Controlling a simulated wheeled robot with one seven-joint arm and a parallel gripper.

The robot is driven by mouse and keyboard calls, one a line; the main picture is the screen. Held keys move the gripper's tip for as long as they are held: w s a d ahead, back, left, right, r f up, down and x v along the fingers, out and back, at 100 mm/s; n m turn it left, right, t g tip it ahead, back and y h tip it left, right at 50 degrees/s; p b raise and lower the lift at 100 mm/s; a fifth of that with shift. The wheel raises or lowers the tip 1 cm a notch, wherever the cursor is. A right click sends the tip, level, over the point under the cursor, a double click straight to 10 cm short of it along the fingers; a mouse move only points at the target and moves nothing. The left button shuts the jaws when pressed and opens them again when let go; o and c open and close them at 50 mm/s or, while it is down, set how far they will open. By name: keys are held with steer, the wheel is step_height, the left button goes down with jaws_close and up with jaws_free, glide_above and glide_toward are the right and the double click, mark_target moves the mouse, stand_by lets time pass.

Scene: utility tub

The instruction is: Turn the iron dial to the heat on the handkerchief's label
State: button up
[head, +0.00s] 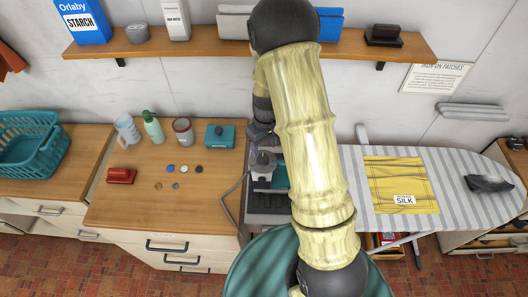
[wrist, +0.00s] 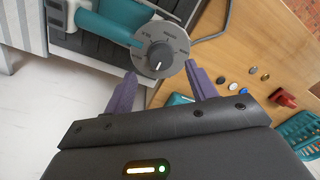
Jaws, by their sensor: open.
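The yellow handkerchief (head: 385,178) lies flat on the ironing board, and its white label (head: 405,199) reads SILK. The iron (head: 263,181) is partly hidden behind my arm in the head view. In the wrist view its teal body (wrist: 107,22) lies at upper left. The round grey dial (wrist: 165,38) has a small knob with a white pointer mark; the words around its rim are too small to read surely. My gripper (wrist: 163,87) is open, with its two purple fingers apart. In the wrist view the dial appears just beyond the fingertips, with nothing held between them.
The ironing board (head: 350,185) stands right of the iron, with a dark object on its far right. The wooden counter (head: 120,205) holds a red brush, bottles, a tin, a teal box and several buttons. A cord runs beside the iron. A shelf (head: 190,43) hangs above.

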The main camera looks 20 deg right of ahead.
mark_target(263, 157)
steer(key=f, duration=0.2)
steer(key=f+p, duration=0.1)
steer(key=shift+a+f, duration=0.25)
steer(key=shift+s+f, duration=0.1)
steer(key=shift+f, duration=0.7)
steer(key=shift+c, duration=0.5)
steer(key=c, duration=0.9)
